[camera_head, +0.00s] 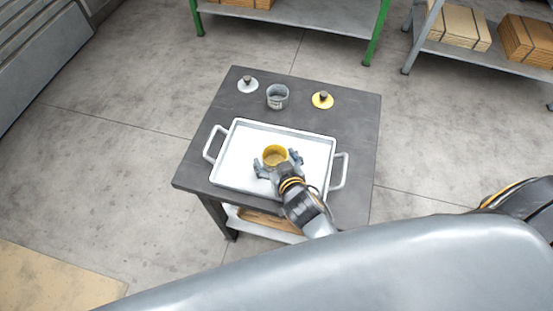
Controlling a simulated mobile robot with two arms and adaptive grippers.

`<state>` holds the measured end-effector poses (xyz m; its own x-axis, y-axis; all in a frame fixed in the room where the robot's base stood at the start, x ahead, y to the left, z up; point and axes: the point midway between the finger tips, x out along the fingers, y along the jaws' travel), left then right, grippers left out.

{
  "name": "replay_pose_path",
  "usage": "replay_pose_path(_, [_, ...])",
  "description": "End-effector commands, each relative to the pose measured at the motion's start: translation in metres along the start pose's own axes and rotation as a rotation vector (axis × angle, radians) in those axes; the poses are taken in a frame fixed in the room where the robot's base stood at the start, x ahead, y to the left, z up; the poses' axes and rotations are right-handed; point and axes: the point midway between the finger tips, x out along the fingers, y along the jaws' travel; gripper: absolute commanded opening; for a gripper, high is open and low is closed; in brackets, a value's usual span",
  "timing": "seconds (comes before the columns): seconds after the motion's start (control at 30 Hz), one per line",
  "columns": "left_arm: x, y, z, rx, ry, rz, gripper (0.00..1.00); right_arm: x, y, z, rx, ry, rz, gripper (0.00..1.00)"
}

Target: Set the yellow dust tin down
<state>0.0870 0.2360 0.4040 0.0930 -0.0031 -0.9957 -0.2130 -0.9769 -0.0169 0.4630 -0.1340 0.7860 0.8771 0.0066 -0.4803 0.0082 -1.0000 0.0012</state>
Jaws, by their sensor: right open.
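The yellow dust tin (275,153) stands upright and without a lid on the white tray (233,158), near its middle. My right gripper (279,163) is open, with one finger at the tin's left side and one at its right. I cannot tell whether the fingers touch the tin. The near side of the tin is partly hidden by the gripper. My left gripper is not in view.
The tray has raised handles and sits on a dark table (345,120). Shelves with boxes (460,27) stand farther back. The table's right side is clear.

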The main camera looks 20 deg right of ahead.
Motion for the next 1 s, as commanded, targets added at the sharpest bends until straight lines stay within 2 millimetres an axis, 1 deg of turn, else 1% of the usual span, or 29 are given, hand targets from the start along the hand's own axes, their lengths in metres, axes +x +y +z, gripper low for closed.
replay_pose_path(0.07, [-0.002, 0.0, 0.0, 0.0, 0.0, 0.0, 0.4, -0.003, 0.0, -0.002, 0.0, 0.0, -0.001, 0.83])
replay_pose_path(0.17, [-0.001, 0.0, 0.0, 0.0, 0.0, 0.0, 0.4, -0.015, -0.001, -0.001, 0.0, -0.001, -0.001, 0.83])
replay_pose_path(0.5, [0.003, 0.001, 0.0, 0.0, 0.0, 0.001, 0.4, -0.087, 0.0, 0.0, 0.001, -0.001, 0.0, 0.83])
replay_pose_path(0.6, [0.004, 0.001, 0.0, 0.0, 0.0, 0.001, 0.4, -0.103, 0.0, 0.0, 0.001, -0.002, 0.0, 0.83])
replay_pose_path(0.7, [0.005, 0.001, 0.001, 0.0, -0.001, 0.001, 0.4, -0.114, 0.0, -0.001, 0.002, -0.001, 0.0, 0.83])
replay_pose_path(0.8, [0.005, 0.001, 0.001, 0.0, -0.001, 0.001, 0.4, -0.119, 0.0, -0.002, 0.0, 0.0, 0.001, 0.83])
replay_pose_path(1.0, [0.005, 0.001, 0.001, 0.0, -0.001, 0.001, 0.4, -0.121, 0.0, -0.002, 0.0, 0.001, 0.001, 0.83])
